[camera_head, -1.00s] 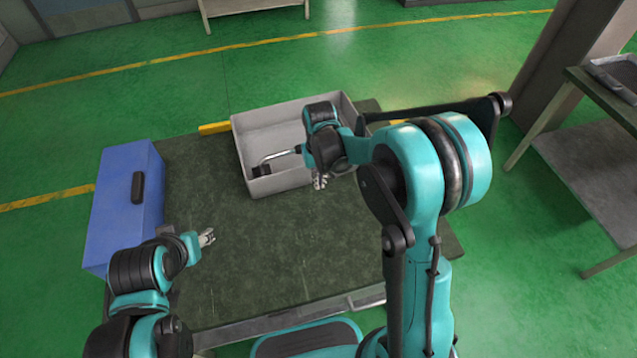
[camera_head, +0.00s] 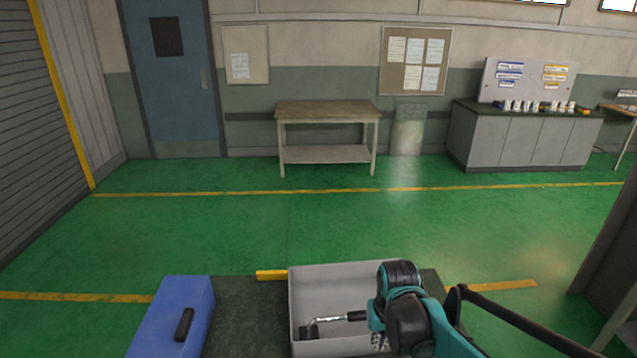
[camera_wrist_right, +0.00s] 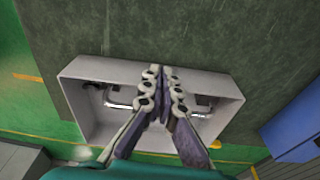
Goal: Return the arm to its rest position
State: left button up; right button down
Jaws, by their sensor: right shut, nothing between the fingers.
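My right gripper (camera_head: 378,342) is at the right side of a grey bin (camera_head: 298,312) in the head view, its fingers partly cut by my own arm. In the right wrist view my right gripper (camera_wrist_right: 160,72) is shut and empty, its fingertips together over the bin (camera_wrist_right: 222,88). A bent metal heating element (camera_head: 333,321) with dark ends lies in the bin. Bent metal rod (camera_wrist_right: 122,104) shows left of the fingers in the wrist view, and more metal shows to their right; the fingers hide the middle. My left gripper is out of view.
A blue case (camera_head: 172,310) with a black handle stands left of the bin on a dark work surface (camera_head: 245,310). Beyond is open green floor, with a bench (camera_head: 325,112) and a counter (camera_head: 525,140) at the wall.

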jog(key=s+d+r+t, duration=0.1)
jog(key=s+r+t, duration=0.1)
jog(key=s, duration=0.5)
jog(key=s+d+r+t, duration=0.2)
jog(key=s+t, duration=0.1)
jog(key=s, duration=0.4)
dwell(0.4)
